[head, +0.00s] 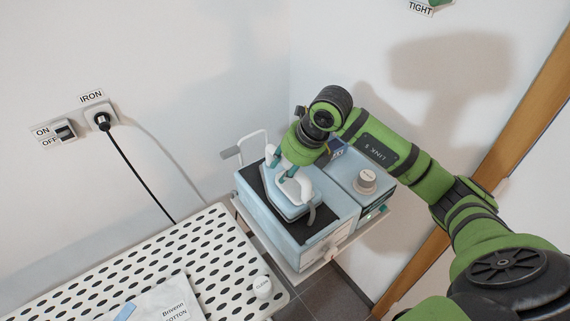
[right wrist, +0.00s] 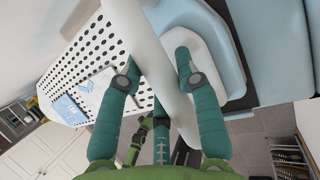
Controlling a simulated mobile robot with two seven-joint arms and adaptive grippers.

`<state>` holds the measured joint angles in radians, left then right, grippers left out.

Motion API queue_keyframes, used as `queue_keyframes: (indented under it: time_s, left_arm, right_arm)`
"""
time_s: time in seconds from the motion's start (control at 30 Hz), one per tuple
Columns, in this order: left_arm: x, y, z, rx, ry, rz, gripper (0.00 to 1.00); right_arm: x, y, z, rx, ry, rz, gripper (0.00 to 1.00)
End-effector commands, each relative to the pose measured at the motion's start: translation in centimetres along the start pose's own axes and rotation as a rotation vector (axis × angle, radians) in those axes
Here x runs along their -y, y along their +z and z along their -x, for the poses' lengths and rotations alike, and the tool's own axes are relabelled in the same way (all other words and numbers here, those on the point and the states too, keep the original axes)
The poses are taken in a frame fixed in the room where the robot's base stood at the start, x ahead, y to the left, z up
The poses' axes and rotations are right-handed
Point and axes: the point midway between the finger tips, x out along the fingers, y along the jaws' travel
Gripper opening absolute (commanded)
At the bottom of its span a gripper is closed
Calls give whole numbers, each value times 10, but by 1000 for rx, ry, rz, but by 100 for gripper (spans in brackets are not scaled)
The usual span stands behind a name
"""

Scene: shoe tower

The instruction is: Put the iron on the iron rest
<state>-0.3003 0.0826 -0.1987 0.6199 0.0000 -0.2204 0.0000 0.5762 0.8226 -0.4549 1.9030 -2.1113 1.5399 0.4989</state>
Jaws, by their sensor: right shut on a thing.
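The iron (head: 286,205) has a light blue body and a white handle. In the head view it is on or just above the black pad (head: 322,221) on top of the light blue station, which looks like the iron rest; I cannot tell whether they touch. My right gripper (head: 290,170) is shut on the iron's handle from above. In the right wrist view the teal fingers of the gripper (right wrist: 158,66) lie on both sides of the white handle (right wrist: 158,48). The iron hides part of the pad. My left gripper does not show clearly.
The white perforated ironing board (head: 215,260) stands at the front left, with a labelled cloth (head: 165,300) and a small white round thing (head: 262,287) on it. A box with a knob (head: 366,180) sits right of the pad. A wall socket (head: 100,118) holds a black cable. Walls are close behind.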

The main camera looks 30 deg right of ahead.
Motion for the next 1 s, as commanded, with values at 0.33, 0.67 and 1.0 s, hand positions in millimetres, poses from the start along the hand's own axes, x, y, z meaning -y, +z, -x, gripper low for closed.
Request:
queue_keyframes:
  time_s: [0.33,0.67,1.0]
  left_arm:
    - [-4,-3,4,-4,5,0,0]
    - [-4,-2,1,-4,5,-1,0]
    - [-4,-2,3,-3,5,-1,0]
  right_arm:
    - [1,-1,-6,10,1,1,7]
    - [2,-4,-10,2,0,0,57]
    - [2,-2,-4,4,-1,1,57]
